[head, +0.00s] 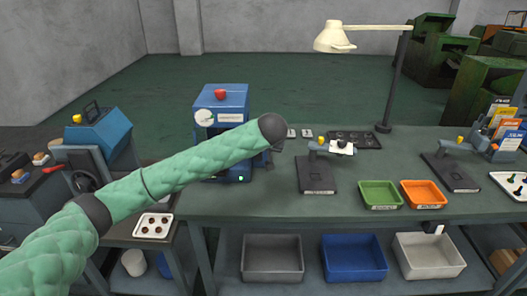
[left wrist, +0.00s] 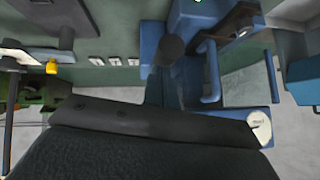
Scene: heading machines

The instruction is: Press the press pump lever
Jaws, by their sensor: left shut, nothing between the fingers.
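The blue press (head: 222,100) stands on the bench, with a red knob on top and a white dial at its left. My left arm crosses in front of it and hides much of its front and right side. In the left wrist view the press (left wrist: 185,85) appears turned over, with a dark round knob (left wrist: 172,48), which looks like the lever's end, and a blue handle-like bar (left wrist: 211,72). My left gripper (left wrist: 150,122) is shut and empty, a dark shape below the knob in that picture. I cannot tell whether it touches the lever. My right gripper is out of view.
A black stand (head: 317,175) is right of the press. Green (head: 380,194) and orange (head: 423,193) trays sit on the bench front. A lamp (head: 395,80) rises behind. Grey, blue and white bins are on the lower shelf. Another blue machine (head: 98,135) stands left.

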